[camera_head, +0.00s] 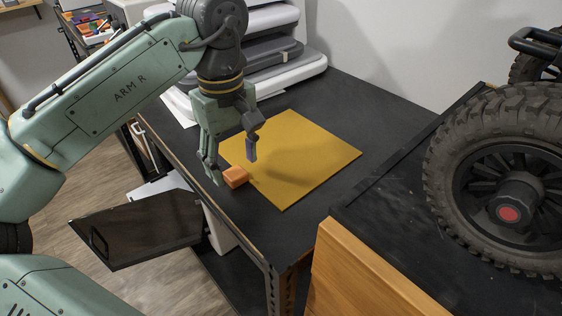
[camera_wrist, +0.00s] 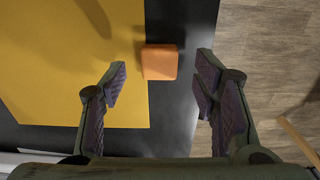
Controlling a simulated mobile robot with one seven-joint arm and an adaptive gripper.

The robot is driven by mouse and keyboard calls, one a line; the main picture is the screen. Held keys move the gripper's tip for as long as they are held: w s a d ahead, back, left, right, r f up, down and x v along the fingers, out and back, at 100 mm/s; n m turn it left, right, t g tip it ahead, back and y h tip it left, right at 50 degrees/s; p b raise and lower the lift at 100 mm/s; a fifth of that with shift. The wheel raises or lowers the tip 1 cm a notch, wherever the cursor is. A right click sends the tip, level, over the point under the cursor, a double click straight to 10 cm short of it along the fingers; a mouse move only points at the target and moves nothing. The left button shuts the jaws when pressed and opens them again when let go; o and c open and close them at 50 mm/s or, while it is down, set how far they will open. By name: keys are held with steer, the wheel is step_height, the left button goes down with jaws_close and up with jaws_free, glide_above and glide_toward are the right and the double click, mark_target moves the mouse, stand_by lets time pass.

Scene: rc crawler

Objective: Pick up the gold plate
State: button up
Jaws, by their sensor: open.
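The gold plate (camera_head: 303,160) is a flat, thin square sheet lying on a black tabletop. In the wrist view the gold plate (camera_wrist: 65,70) fills the upper left. An orange block (camera_head: 236,177) sits at the plate's edge, and in the wrist view the orange block (camera_wrist: 159,62) shows ahead of the fingers and between them. My gripper (camera_head: 234,170) is open and empty, pointing down over the plate's left edge. In the wrist view my gripper (camera_wrist: 160,90) has its left finger over the plate and its right finger over the table's edge.
The black table (camera_head: 375,110) has clear room beyond the plate. A white and grey printer-like machine (camera_head: 275,45) stands behind it. A large wheel (camera_head: 505,190) rests on a wood-sided bench (camera_head: 350,275) at the right. Wooden floor (camera_wrist: 265,60) lies beyond the table edge.

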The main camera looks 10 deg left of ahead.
step_height(320, 180, down, 2)
steer(key=shift+f+b, duration=0.1)
steer(key=shift+b, duration=0.4)
jaws_close()
stand_by(0.3)
